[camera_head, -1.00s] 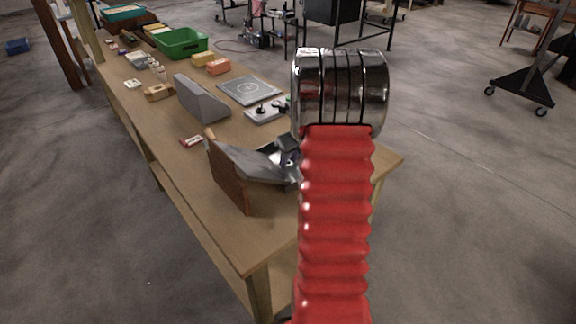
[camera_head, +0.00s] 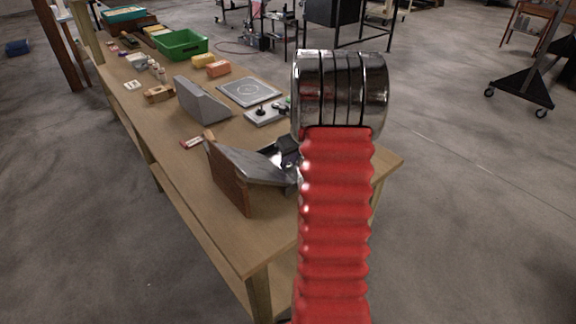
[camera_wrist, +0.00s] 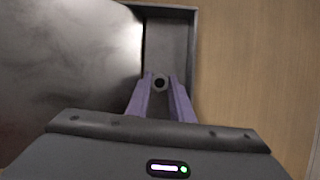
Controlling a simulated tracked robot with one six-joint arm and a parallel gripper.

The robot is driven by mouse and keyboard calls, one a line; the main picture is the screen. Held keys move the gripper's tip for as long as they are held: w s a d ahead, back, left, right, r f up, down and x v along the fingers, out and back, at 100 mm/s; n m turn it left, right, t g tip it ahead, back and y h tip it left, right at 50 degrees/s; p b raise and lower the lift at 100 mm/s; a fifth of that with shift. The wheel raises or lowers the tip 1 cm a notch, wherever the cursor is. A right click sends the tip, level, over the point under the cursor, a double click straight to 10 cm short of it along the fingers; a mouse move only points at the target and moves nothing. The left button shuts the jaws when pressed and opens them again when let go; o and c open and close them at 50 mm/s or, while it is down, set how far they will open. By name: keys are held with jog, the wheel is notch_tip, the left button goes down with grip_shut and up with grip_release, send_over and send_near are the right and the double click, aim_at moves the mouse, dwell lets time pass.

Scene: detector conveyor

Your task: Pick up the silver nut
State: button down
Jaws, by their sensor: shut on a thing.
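The silver nut (camera_wrist: 160,82) is a small dark-grey ring with a dark hole in the wrist view. It sits between the tips of the two purple fingers of my gripper (camera_wrist: 160,90), which are shut on it. Behind it is the floor of a grey metal tray (camera_wrist: 168,45). I cannot tell how far the nut is above that floor. In the head view my gripper (camera_head: 289,158) is small and mostly hidden by my own red and silver arm, low at the metal tray; the nut cannot be made out there.
A sloped grey metal plate with a brown wooden side (camera_head: 230,180) stands left of my gripper. A grey wedge (camera_head: 200,98), a flat grey plate (camera_head: 248,91) and a box with a black knob (camera_head: 262,113) stand farther back. A green bin (camera_head: 180,44) is at the far end.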

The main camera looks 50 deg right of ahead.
aim_at(289, 165)
notch_tip(289, 165, up, 10)
dwell(0.6)
jog(key=shift+s, duration=0.1)
dwell(0.4)
